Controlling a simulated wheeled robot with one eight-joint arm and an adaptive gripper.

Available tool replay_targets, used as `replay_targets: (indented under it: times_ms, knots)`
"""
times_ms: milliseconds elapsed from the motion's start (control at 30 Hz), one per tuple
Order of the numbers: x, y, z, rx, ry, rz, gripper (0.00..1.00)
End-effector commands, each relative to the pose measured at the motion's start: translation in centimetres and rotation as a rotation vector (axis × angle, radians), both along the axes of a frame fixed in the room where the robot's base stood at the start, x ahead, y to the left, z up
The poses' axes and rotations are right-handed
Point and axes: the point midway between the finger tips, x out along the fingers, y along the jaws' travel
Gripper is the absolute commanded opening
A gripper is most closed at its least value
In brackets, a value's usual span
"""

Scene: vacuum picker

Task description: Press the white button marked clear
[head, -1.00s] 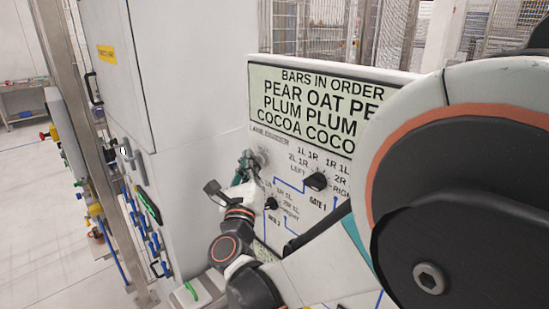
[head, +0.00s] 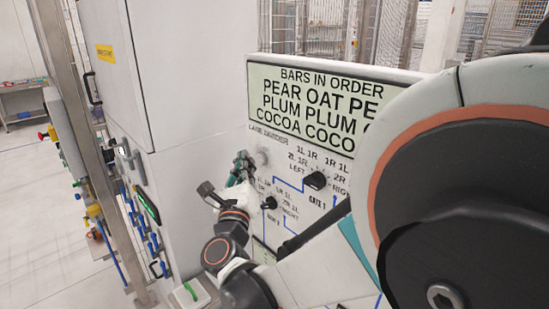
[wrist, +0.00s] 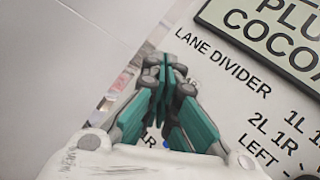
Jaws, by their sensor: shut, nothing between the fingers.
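My gripper (head: 242,163) is shut and empty, its green fingers together in front of the left edge of the panel. In the wrist view the closed fingertips (wrist: 168,70) lie left of the "LANE DIVIDER" label. A pale round button or knob (head: 262,157) sits just right of the fingertips in the head view, below that label. I cannot read "clear" on it. In the wrist view a small piece of lettering, perhaps ending in "AR", shows beside the fingers; the rest is hidden behind them. Whether the fingertips touch the panel cannot be told.
The panel's screen (head: 315,108) lists bars in order. Black selector knobs for gate 1 (head: 315,180) and gate 2 (head: 269,202) are below it. My arm covers the panel's right and lower parts. A grey cabinet (head: 190,80) stands left of the panel.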

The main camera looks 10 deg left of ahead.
Motion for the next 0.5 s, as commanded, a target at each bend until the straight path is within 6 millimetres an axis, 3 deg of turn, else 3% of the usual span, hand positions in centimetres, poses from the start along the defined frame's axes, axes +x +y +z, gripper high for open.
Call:
replay_targets:
  times_ms: [267, 500]
  knots:
    - [-0.1, 0.1, 0.0, 0.000, 0.000, 0.000, 0.00]
    - [-1.5, 1.3, 0.0, 0.000, 0.000, 0.002, 0.00]
